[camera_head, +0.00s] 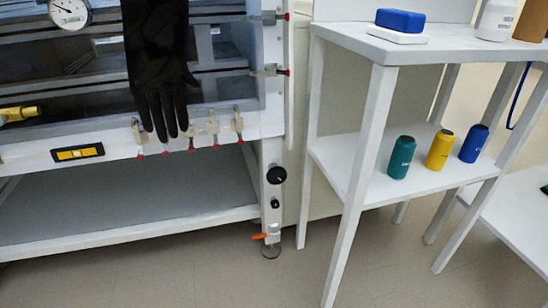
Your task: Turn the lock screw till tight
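Neither of my grippers is in view. I cannot tell for certain which part is the lock screw. A round black knob (276,174) sits on the front of the glovebox's right leg, and a smaller black knob (275,203) sits below it. Lower still, an orange-handled valve (266,236) sticks out to the left near the foot. Several metal clamps with red tips line the glovebox window's lower edge, one of them at the right (238,124); two more are on its right side, such as this clamp (270,71).
A black glove (162,70) hangs over the window's lower edge. A gauge (69,12) and a yellow level (77,153) are on the left. A white shelf unit (440,48) stands right, holding a blue-lidded box (400,22) and teal, yellow and blue bottles. Floor (215,275) in front is clear.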

